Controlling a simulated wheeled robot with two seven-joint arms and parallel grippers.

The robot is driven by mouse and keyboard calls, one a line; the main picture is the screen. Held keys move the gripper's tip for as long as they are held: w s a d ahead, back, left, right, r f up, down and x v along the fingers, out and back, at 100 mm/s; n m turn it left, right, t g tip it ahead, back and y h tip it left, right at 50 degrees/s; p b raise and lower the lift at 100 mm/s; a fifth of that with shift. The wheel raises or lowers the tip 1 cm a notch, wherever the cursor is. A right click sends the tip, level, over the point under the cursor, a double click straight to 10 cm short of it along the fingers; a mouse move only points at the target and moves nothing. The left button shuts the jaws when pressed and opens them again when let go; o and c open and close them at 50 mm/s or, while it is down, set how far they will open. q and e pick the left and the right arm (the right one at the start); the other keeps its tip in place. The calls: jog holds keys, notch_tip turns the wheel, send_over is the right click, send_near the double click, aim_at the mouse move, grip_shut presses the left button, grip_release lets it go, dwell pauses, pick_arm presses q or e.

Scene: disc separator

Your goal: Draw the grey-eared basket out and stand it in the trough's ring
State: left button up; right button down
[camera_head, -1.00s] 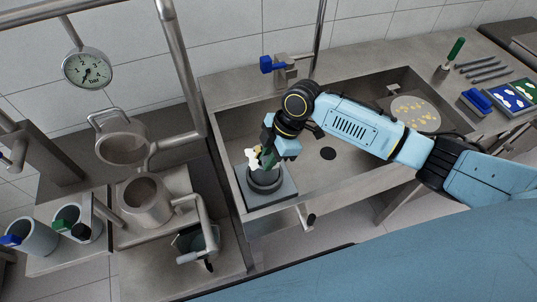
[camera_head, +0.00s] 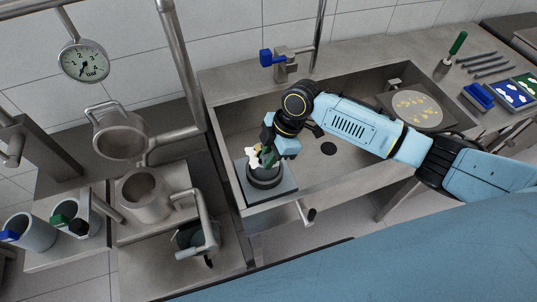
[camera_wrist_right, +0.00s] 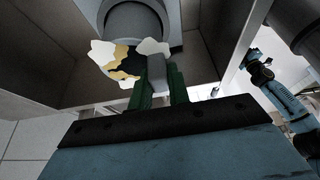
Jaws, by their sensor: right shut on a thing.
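My right gripper (camera_head: 270,154) is over the left end of the trough (camera_head: 340,185), pointing down. In the right wrist view its green fingers (camera_wrist_right: 158,90) are shut on a grey ear (camera_wrist_right: 156,68) of the basket. The basket (camera_wrist_right: 122,62) shows white, lobed edges with yellow and dark patches; it also shows in the head view (camera_head: 254,161), partly hidden by the gripper. The dark ring (camera_head: 265,178) stands on a grey block in the trough, right at the basket. I cannot tell whether the basket is seated in it. A blue arm, likely my left (camera_wrist_right: 250,57), shows small in the wrist view.
The separator's steel pots (camera_head: 145,194) and pipes stand left of the trough. A gauge (camera_head: 84,61) hangs above. A plate with yellow bits (camera_head: 416,109) is at the trough's right end. A blue-handled tap (camera_head: 280,60) is behind. The trough's middle is clear.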

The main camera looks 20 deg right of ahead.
jog(key=shift+f, duration=0.3)
jog(key=c, duration=1.3)
grip_release()
jog(key=shift+o, duration=0.2)
jog(key=v, duration=1.3)
jog(key=shift+r, duration=0.15)
jog(key=shift+s, duration=0.1)
